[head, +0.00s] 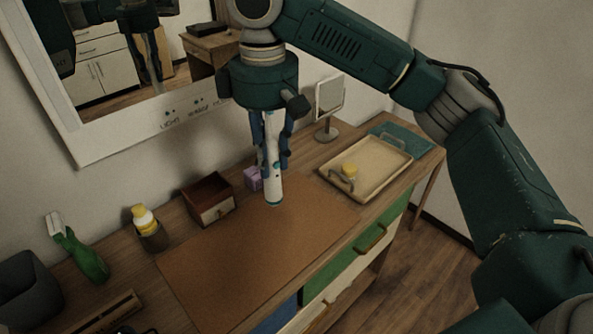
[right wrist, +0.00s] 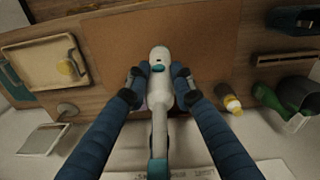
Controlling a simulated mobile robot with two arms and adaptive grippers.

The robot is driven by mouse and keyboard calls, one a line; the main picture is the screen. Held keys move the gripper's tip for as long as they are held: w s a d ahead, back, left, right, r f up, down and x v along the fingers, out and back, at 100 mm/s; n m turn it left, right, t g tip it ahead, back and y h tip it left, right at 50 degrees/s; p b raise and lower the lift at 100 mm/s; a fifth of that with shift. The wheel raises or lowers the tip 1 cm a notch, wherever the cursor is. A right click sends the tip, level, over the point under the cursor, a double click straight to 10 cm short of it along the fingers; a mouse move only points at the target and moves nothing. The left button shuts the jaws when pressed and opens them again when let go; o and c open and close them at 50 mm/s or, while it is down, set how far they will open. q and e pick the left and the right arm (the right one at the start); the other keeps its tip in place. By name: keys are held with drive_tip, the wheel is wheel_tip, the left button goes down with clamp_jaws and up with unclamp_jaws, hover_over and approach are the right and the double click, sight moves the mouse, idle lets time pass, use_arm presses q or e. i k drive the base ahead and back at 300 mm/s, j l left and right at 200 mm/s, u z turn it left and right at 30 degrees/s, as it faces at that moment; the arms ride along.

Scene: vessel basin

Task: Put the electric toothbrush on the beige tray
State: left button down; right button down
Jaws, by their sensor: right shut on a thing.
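The electric toothbrush (head: 272,170) is white with teal details. My right gripper (head: 273,160) is shut on it and holds it nearly upright over the back part of the brown mat. In the right wrist view the toothbrush (right wrist: 159,95) lies between the two blue fingers of the gripper (right wrist: 160,90). I cannot tell whether its lower end touches the mat. The beige tray (head: 338,188) stands to the right of the gripper, with a yellow item (head: 349,170) in it. The tray also shows at the left in the right wrist view (right wrist: 40,82). My left gripper is not in view.
The brown mat (head: 230,260) is mostly bare. A small wooden box (head: 209,200), a purple item (head: 253,178), a yellow-capped bottle (head: 145,220) and a green spray bottle (head: 85,258) stand along the back. A small mirror (head: 328,98) stands behind the tray. A wall mirror (head: 130,120) is close behind my arm.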

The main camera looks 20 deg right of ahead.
sight(367, 167)
drive_tip(key=i+l, duration=0.1)
drive_tip(key=l, duration=0.3)
drive_tip(key=i+l, duration=0.15)
drive_tip(key=l, duration=0.2)
drive_tip(key=i+l, duration=0.1)
drive_tip(key=l, duration=0.3)
drive_tip(key=i+l, duration=0.15)
drive_tip(key=l, duration=0.25)
drive_tip(key=i+l, duration=0.1)
drive_tip(key=l, duration=0.25)
